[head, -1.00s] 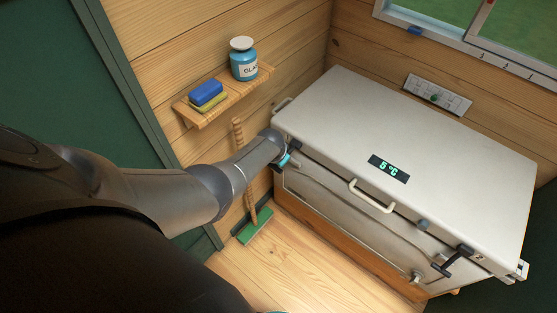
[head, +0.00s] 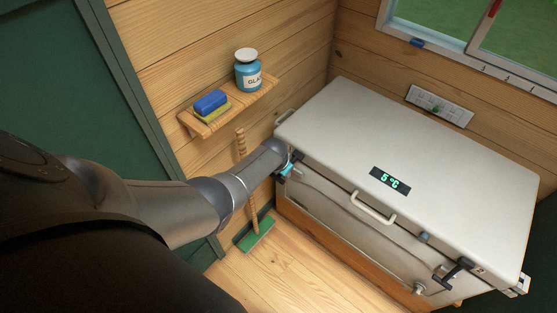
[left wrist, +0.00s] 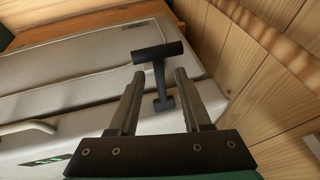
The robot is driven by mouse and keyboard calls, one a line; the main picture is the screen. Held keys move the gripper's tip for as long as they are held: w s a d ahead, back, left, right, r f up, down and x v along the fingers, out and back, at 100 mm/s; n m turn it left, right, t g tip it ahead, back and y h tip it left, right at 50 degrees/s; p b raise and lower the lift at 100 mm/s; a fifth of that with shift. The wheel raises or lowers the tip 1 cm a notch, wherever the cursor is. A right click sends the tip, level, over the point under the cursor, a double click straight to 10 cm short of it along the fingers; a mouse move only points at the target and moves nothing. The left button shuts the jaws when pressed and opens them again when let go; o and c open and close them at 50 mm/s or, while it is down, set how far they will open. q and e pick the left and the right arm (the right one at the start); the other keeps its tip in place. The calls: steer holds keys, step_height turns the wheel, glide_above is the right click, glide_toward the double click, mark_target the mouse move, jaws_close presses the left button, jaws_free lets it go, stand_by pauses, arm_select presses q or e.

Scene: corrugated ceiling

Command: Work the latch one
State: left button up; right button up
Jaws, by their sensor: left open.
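A white chest cooler (head: 420,150) with its lid down stands by the wall. Its front has two black T-shaped latches. The near-left latch (left wrist: 158,62) shows in the left wrist view, its crossbar beyond my fingertips and its stem running down between them. My left gripper (left wrist: 160,78) is open around the stem, one finger on each side; I cannot tell whether either touches. In the head view my left gripper (head: 288,165) is at the chest's left front corner, where my arm mostly hides that latch. The other latch (head: 457,271) is at the right front. My right gripper is not in view.
A pale lid handle (head: 373,208) sticks out at the front middle. A wall shelf (head: 240,106) holds a jar (head: 248,72) and sponges (head: 211,103) above my arm. A green brush (head: 257,236) leans by the wall left of the chest. The floor in front is clear.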

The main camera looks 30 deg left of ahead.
arm_select(q)
steer(key=p+v, duration=0.7)
steer(key=v, duration=0.7)
steer(key=shift+r, duration=0.3)
steer(key=shift+a, duration=0.1)
